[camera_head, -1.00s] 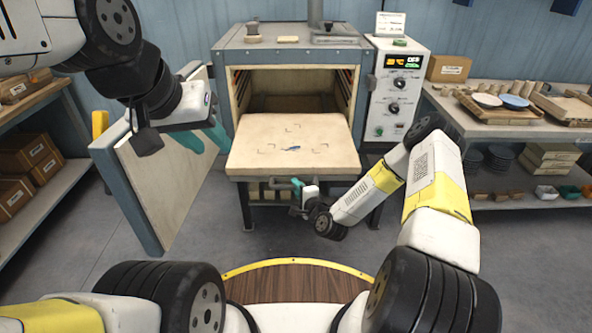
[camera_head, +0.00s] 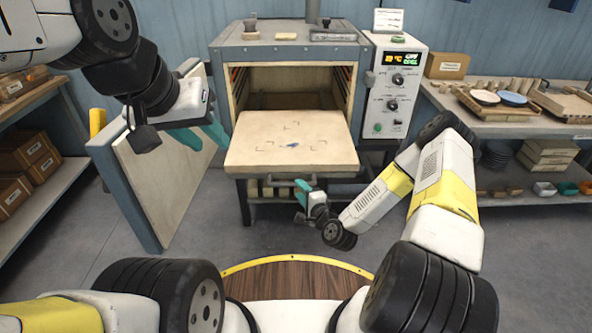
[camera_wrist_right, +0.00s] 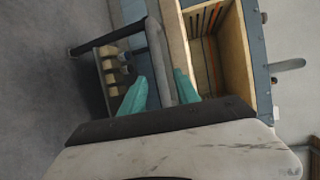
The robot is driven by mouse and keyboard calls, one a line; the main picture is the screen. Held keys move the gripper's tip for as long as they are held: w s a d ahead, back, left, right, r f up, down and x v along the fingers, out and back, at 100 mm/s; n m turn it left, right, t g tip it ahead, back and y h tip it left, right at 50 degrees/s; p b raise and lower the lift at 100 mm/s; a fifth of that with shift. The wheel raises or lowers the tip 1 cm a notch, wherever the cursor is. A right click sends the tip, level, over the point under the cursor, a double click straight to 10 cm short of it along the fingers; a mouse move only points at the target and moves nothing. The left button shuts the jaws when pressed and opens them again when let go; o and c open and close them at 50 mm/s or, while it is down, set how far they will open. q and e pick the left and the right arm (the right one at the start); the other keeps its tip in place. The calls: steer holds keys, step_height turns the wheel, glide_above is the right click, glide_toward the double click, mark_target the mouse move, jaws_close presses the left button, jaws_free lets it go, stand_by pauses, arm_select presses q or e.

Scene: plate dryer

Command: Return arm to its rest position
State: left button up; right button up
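My right gripper (camera_head: 304,192) is low in front of the dryer, just below the front edge of the pulled-out tray (camera_head: 250,160). In the right wrist view its two teal fingers (camera_wrist_right: 160,85) are apart. The grey handle bar (camera_wrist_right: 168,45) runs through the space between them; I cannot tell whether they touch it. My left gripper (camera_head: 203,136) is at the upper left, near the open dryer door (camera_head: 165,175). Its teal fingers are spread, with nothing seen between them.
The dryer (camera_head: 290,52) stands open, with a control box (camera_head: 395,95) at its right. Shelves with boxes (camera_head: 32,152) are at the left. A bench (camera_head: 540,122) with plates is at the right. The floor in front is clear.

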steer(key=shift+v, duration=1.2)
steer(key=s+d+r+n+g+h, duration=0.1)
steer(key=d+r+n+g+h, duration=0.15)
steer(key=d+r+n, duration=0.65)
steer(key=s+r+n+g+h, duration=0.1)
steer(key=r+n+g+h, duration=0.2)
steer(key=r, duration=1.2)
steer(key=s+r+n+g, duration=0.1)
steer(key=s+r, duration=0.6)
steer(key=s, duration=0.5)
steer(key=s+r+n+g+y, duration=0.1)
steer(key=s+r+n+g, duration=0.1)
steer(key=s+r, duration=0.5)
steer(key=s+d, duration=0.1)
steer(key=s, duration=0.4)
steer(key=shift+r, duration=0.35)
